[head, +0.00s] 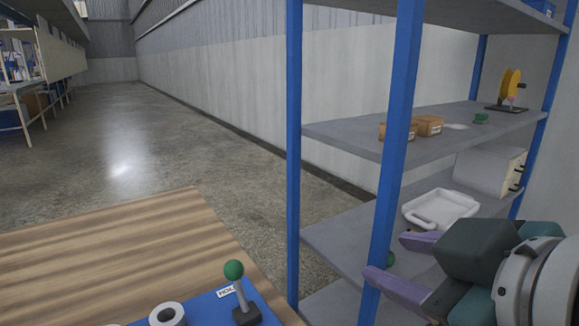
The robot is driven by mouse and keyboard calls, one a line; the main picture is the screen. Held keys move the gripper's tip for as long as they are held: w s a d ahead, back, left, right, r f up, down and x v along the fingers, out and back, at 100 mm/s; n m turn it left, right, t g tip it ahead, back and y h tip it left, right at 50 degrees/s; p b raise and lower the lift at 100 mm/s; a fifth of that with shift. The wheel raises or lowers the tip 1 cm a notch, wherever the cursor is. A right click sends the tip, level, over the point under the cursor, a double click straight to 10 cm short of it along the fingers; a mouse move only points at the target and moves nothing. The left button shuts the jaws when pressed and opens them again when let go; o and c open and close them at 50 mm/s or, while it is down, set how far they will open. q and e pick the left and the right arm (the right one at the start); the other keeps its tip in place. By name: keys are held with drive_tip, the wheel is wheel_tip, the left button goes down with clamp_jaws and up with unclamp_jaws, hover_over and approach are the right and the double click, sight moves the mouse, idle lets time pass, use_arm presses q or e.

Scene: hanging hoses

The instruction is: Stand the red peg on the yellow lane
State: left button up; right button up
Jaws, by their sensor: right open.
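I see no red peg and no yellow lane in the head view. My right gripper (386,254) is at the lower right, in front of the blue-posted shelf. Its two purple fingers point left and stand apart, with nothing held between them. My left gripper is out of view.
A wooden table (110,250) fills the lower left. On it a blue board (205,308) carries a green-knobbed lever (238,285) and a white ring (167,315).

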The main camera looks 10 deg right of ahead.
drive_tip(key=s+f+m+g, duration=0.2)
drive_tip(key=s+f+g, duration=0.2)
drive_tip(key=s, duration=0.4)
drive_tip(key=s+d+f+m+g, duration=0.1)
drive_tip(key=s+f+g, duration=0.3)
drive_tip(key=s+f, duration=0.2)
drive_tip(key=shift+s+d+f+m, duration=0.3)
drive_tip(key=shift+s+m, duration=0.1)
drive_tip(key=shift+s, duration=0.65)
